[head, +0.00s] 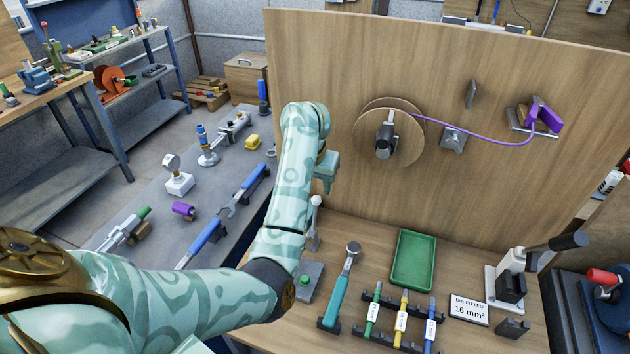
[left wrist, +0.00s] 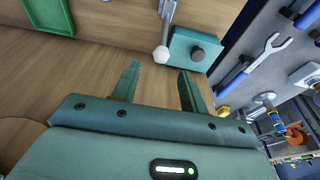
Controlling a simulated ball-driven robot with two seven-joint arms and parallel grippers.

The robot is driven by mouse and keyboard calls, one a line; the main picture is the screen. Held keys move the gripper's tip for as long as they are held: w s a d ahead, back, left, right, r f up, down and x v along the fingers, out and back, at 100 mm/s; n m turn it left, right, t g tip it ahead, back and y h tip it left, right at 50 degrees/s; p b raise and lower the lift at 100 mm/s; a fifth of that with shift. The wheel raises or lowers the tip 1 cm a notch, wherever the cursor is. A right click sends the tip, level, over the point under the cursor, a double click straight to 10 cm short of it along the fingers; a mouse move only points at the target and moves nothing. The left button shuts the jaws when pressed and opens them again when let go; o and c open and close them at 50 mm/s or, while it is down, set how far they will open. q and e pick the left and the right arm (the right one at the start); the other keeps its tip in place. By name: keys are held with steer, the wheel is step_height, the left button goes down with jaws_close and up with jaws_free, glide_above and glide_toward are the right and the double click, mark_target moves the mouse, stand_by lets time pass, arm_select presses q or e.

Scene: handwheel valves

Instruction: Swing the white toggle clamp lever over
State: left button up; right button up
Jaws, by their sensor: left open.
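The toggle clamp lever (head: 315,225) is a slim grey-white bar with a pale rounded knob at its top. It stands roughly upright on the wooden bench, just right of my left arm. In the left wrist view the white knob (left wrist: 161,54) shows just beyond the gap between my fingertips. My left gripper (head: 327,186) points down above the lever, partly hidden by my own arm in the head view. Its two teal fingers (left wrist: 159,71) are apart with nothing between them, and no contact with the knob is visible. The clamp's base is partly hidden. My right gripper is not in view.
A grey box with a green button (head: 304,281) sits near the lever. A teal-handled hammer (head: 338,290), a green tray (head: 413,260) and a rack of coloured tools (head: 400,320) lie to the right. A wooden panel (head: 450,200) rises behind.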

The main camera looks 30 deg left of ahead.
mark_target(316, 197)
arm_select(q)
steer(key=b+x, duration=0.4)
steer(key=x, duration=0.1)
steer(key=shift+f, duration=0.4)
steer(key=shift+w+r, duration=0.1)
steer(key=shift+r, duration=0.05)
steer(key=c, duration=0.7)
